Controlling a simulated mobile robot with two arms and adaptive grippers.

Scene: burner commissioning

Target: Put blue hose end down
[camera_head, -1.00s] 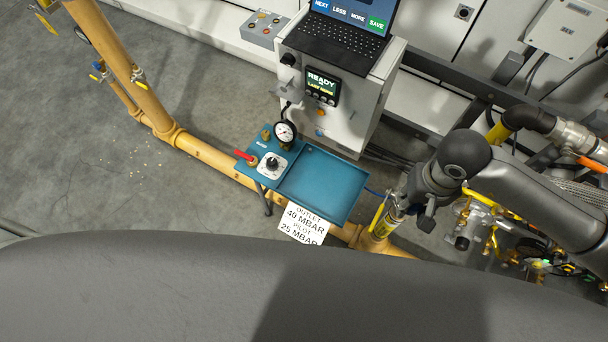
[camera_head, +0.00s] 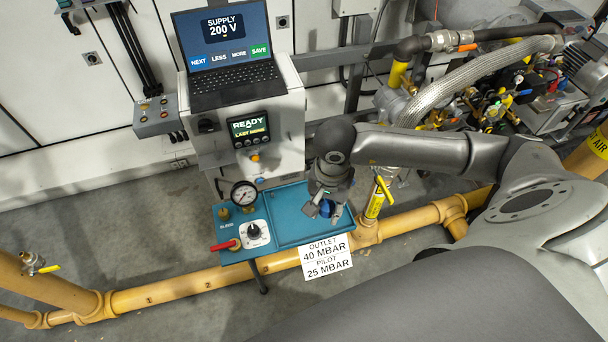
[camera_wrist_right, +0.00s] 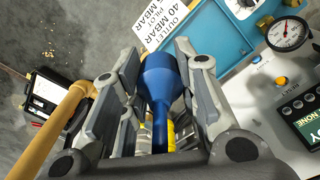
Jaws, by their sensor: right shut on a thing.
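The blue hose end (camera_wrist_right: 165,80) is a flared blue piece with a narrower stem. It is held between the fingers of my right gripper (camera_wrist_right: 158,62), seen in the right wrist view. In the head view my right gripper (camera_head: 325,204) points down over the right part of the blue tray (camera_head: 286,208), and a bit of the blue hose end (camera_head: 326,209) shows between its fingers. The tray also shows in the right wrist view (camera_wrist_right: 203,32). I cannot tell how high the hose end is above the tray. My left gripper is not in view.
A gauge (camera_head: 244,193), a black knob (camera_head: 254,231) and a red-handled valve (camera_head: 224,245) sit left of the tray. A pressure label (camera_head: 326,257) hangs at its front edge. A yellow pipe (camera_head: 190,284) runs below. A laptop (camera_head: 224,55) stands behind. The tray's left part is bare.

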